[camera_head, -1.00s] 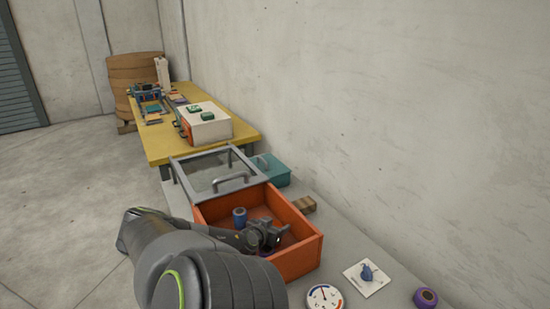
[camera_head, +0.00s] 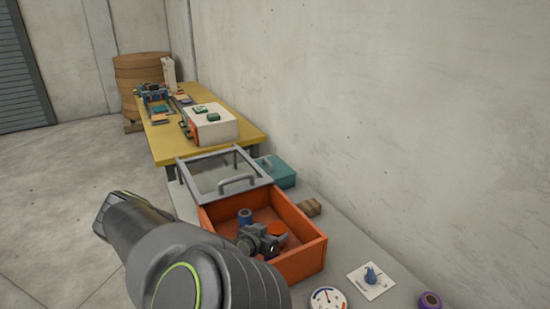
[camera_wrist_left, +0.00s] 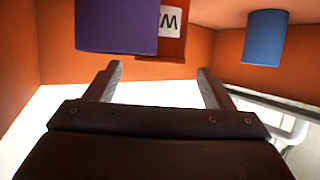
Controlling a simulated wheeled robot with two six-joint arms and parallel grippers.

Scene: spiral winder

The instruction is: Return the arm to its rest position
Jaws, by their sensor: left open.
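My left arm comes in from the lower left, and its gripper (camera_head: 262,243) is over the inside of the orange box (camera_head: 309,257). In the left wrist view the two fingers (camera_wrist_left: 157,82) are apart with nothing between them. A purple cylinder (camera_wrist_left: 116,25) is just beyond the fingertips, partly in front of an orange piece (camera_wrist_left: 173,46) with a letter label. A blue cylinder (camera_wrist_left: 265,38) is off to the right. In the head view the blue cylinder (camera_head: 244,217) stands inside the box, and the orange piece (camera_head: 278,230) shows beside the gripper. My right gripper is out of view.
A grey-framed clear lid (camera_head: 238,188) stands open behind the box. A teal case (camera_head: 281,173) and a small brown block (camera_head: 310,207) are by the wall. A dial (camera_head: 328,299), a white card (camera_head: 371,281) and a purple roll (camera_head: 430,300) lie at the front right.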

